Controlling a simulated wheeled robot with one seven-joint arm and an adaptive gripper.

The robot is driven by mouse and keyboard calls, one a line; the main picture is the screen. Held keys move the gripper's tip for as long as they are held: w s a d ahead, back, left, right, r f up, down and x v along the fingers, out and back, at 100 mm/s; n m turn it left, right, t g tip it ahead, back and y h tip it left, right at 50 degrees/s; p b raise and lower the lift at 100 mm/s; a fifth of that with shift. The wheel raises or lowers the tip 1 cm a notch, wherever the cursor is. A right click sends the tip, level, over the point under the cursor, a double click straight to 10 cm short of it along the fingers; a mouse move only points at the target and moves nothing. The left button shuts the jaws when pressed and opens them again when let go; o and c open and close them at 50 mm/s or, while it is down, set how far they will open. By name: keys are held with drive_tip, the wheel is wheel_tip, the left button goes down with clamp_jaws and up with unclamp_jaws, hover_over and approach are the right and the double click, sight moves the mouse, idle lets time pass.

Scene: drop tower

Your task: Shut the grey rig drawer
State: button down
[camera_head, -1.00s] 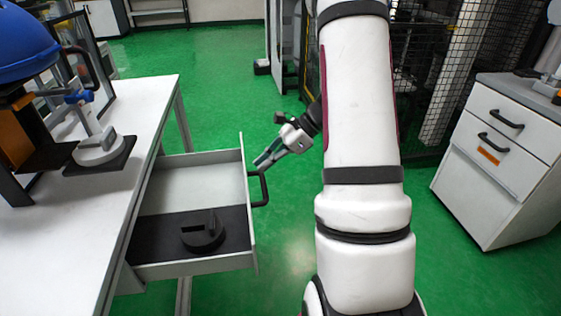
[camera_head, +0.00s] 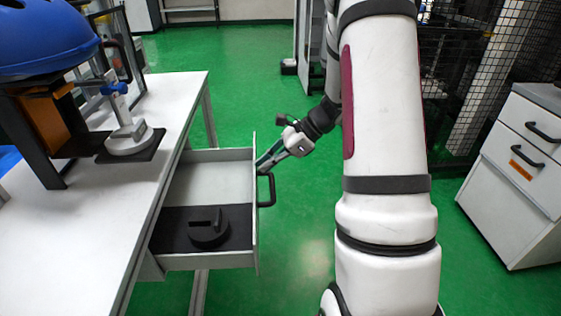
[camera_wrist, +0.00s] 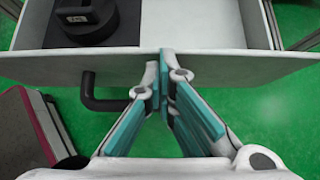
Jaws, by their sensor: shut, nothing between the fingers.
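The grey rig drawer (camera_head: 204,260) stands open, pulled out to the right from under the white table. Its front panel also crosses the wrist view (camera_wrist: 225,72). A black bar handle (camera_head: 267,190) sticks out of that panel; it shows left of my fingers in the wrist view (camera_wrist: 100,104). My gripper (camera_head: 261,166) is shut and empty. Its teal-padded fingertips (camera_wrist: 164,60) are at the outer face of the panel, beside the handle, and appear to touch it. A black round weight (camera_head: 208,236) lies on a dark mat inside the drawer.
The white table (camera_head: 95,240) carries a blue helmet (camera_head: 45,38) on a stand and a grey round base (camera_head: 130,138) on a black plate. A white cabinet (camera_head: 505,205) stands at the right, near a mesh cage (camera_head: 492,80). Green floor (camera_head: 240,90) is clear behind.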

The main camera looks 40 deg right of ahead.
drive_tip(key=w+a+p, duration=0.1)
drive_tip(key=w+a, duration=0.4)
drive_tip(key=a, duration=0.3)
drive_tip(key=w+a+p, duration=0.1)
drive_tip(key=w+a, duration=0.5)
drive_tip(key=a, duration=0.3)
drive_tip(key=shift+w, duration=0.2)
